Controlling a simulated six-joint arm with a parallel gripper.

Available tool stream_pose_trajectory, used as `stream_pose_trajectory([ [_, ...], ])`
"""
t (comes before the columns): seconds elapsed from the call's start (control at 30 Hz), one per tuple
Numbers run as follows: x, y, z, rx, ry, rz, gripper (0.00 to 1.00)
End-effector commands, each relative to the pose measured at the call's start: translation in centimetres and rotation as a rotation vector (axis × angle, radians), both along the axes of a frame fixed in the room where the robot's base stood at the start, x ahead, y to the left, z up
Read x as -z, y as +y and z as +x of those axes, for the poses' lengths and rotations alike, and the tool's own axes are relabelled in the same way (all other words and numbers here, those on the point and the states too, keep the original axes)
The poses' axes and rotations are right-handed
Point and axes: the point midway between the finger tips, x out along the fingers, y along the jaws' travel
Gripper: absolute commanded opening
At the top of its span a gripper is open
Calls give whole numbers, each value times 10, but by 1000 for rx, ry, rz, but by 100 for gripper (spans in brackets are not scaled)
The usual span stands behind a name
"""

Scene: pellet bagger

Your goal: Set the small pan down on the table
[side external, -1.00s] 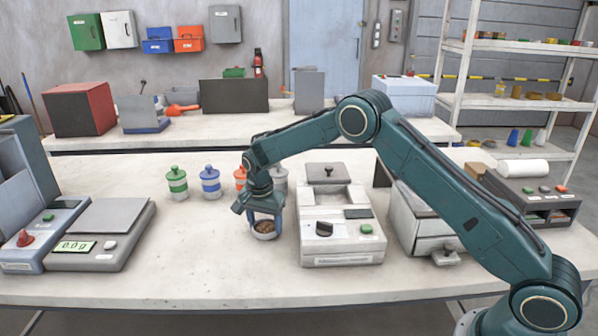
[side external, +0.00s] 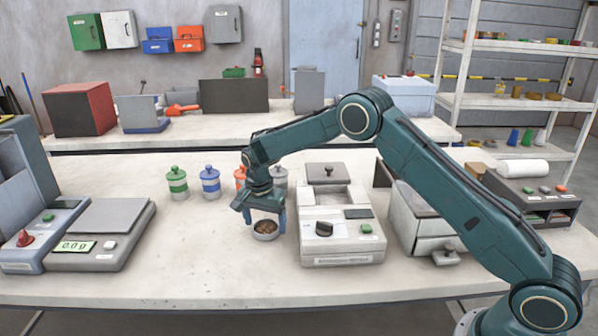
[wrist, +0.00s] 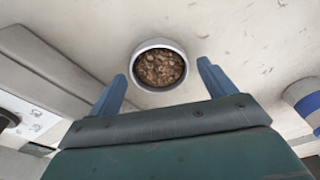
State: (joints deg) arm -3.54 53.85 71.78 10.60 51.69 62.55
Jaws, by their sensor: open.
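The small pan (side external: 265,230) is a round metal dish with brown pellets in it. It sits on the white table (side external: 180,270), left of the white machine. In the wrist view the pan (wrist: 160,68) lies just beyond and between the two blue fingers. My gripper (side external: 264,222) is over the pan with its fingers spread to either side; in the wrist view the gripper (wrist: 163,82) is open, with a gap between each finger and the pan's rim.
A white machine (side external: 338,243) with a dark knob stands close on the right. A scale (side external: 100,235) reading 0.0 g is at the left. Lidded jars with green (side external: 177,183), blue (side external: 210,181) and orange bands stand behind. The table front is clear.

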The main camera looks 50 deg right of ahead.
Motion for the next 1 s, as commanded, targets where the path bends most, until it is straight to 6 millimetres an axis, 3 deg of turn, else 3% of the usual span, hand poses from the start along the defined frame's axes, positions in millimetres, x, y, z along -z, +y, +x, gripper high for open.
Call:
stream_pose_trajectory([
  [0.6,-91,10,-4,1,-3,0,83],
  [0.8,-108,12,-5,1,-2,0,83],
  [1.0,-112,13,-5,0,-1,0,83],
])
